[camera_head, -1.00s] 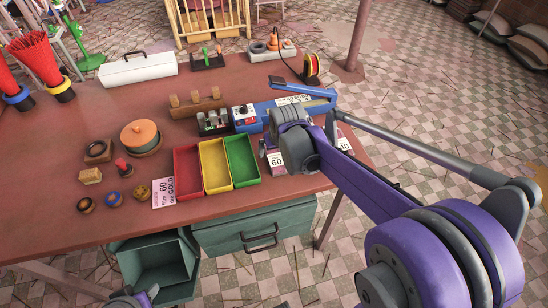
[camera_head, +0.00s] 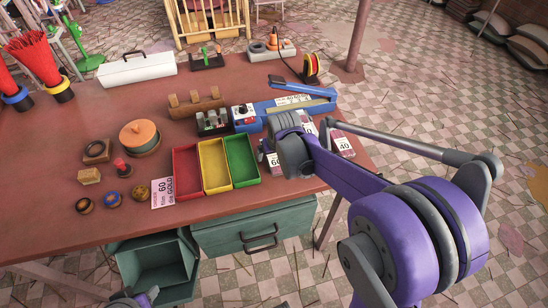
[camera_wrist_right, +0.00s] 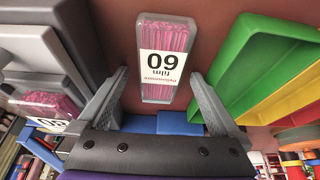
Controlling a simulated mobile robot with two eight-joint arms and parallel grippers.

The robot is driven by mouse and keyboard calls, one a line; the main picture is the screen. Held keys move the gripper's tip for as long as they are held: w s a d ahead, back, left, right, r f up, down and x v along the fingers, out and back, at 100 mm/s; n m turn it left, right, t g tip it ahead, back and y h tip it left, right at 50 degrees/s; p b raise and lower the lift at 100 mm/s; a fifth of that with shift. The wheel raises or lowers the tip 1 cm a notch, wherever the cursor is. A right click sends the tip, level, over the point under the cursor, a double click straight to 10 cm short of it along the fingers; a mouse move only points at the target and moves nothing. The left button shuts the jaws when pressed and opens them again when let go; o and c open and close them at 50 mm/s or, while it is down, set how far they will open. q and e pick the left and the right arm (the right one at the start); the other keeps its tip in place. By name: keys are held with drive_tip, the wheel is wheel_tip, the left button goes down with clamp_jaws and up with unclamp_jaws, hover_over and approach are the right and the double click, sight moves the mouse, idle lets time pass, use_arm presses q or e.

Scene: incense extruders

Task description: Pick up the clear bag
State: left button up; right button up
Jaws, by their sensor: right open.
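A clear bag (camera_wrist_right: 168,58) of pink sticks with a white label reading 60 lies on the brown table in the right wrist view. In the head view the bag (camera_head: 275,163) shows only partly beside the green tray, with my right wrist covering some of it. My right gripper (camera_wrist_right: 158,76) is open and empty, with one finger on each side of the bag's label end. I cannot tell whether the fingers touch the bag.
Green (camera_head: 242,160), yellow (camera_head: 215,166) and red (camera_head: 187,172) trays stand left of the bag. A blue sealer (camera_head: 290,108) lies behind. Another labelled packet (camera_head: 342,145) is to the right near the table edge. Bare table (camera_head: 60,190) is at the left.

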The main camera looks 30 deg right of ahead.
sight(274, 156)
drive_tip(key=c, duration=1.5)
drive_tip(key=shift+r, duration=0.2)
wheel_tip(274, 156, up, 10)
drive_tip(key=shift+r+p, duration=0.1)
drive_tip(key=shift+p, duration=0.55)
